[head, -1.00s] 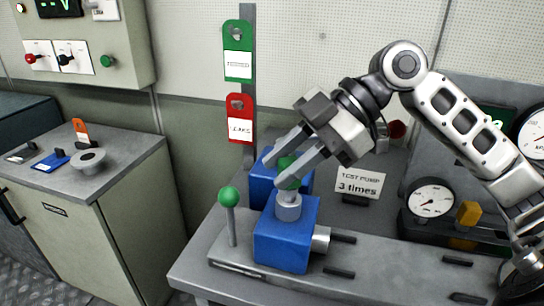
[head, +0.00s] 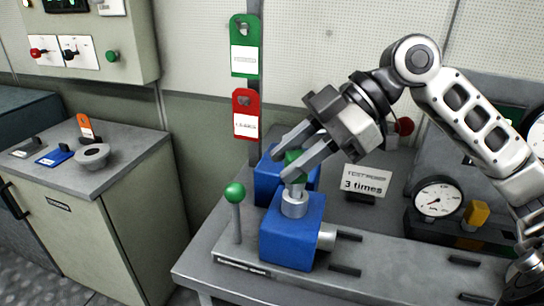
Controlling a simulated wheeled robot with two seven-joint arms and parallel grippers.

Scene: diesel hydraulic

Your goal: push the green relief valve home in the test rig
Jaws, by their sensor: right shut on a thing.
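The green relief valve (head: 294,162) stands upright over the grey collar (head: 294,203) on top of the front blue block (head: 292,238) of the test rig. Its green cap is partly hidden by my fingers, and a short grey stem shows below it. I cannot tell how deep the valve sits in the collar. My right gripper (head: 283,164) reaches down from the upper right and is shut on the green cap. My left gripper is not in view.
A green-knobbed lever (head: 235,193) stands just left of the front block. A second blue block (head: 268,180) is behind. A "3 times" card (head: 366,181), a gauge (head: 437,197) and a yellow knob (head: 477,212) are to the right. A cabinet (head: 110,180) stands at left.

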